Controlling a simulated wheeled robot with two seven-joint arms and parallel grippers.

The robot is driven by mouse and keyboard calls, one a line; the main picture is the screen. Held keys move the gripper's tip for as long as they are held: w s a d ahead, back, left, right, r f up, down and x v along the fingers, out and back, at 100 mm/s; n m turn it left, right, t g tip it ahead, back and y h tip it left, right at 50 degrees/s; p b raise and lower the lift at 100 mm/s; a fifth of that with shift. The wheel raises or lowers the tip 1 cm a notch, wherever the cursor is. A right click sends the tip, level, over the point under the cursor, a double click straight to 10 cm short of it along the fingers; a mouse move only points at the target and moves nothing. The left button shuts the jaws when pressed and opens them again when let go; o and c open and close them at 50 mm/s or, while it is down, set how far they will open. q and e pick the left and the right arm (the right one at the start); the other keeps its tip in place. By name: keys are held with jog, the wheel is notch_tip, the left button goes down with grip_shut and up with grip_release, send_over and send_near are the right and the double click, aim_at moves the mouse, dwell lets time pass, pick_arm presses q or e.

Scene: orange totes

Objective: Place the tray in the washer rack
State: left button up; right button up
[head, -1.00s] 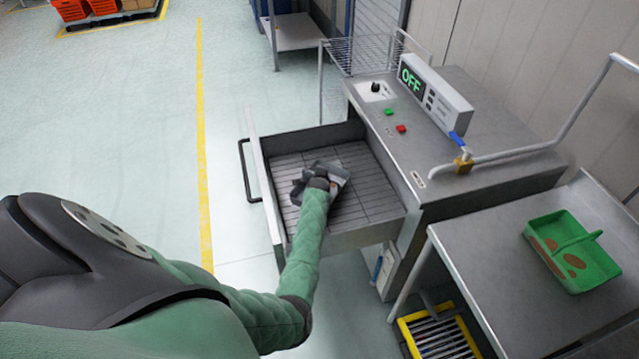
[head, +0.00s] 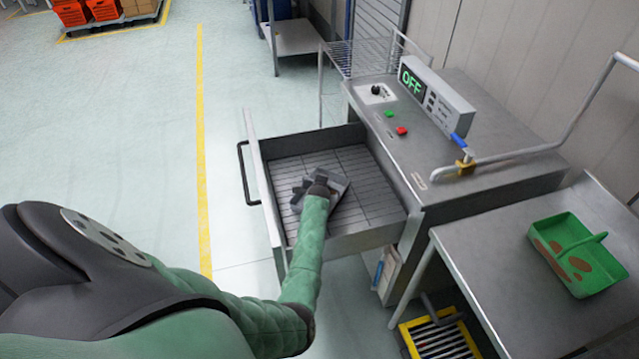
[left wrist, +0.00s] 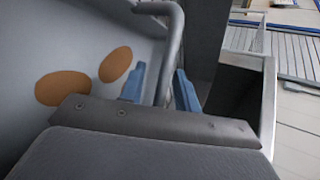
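The washer rack is a pulled-out steel drawer (head: 376,205) with a slatted floor. My left gripper (head: 326,192) is down over the middle of it. In the left wrist view a grey tray (left wrist: 45,50) with orange-brown spots lies close to the gripper. Its tube handle (left wrist: 172,45) runs between the blue fingers of my left gripper (left wrist: 160,85). A gap shows between handle and left finger, so the fingers look open around it. In the head view the gripper and arm hide much of this tray. My right gripper is not in view.
A green tray (head: 575,255) with brown spots stands on a steel table (head: 500,250) at the right. Open floor (head: 120,120) lies left of the drawer.

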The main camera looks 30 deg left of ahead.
pick_arm(q)
jog(key=shift+r, duration=0.15)
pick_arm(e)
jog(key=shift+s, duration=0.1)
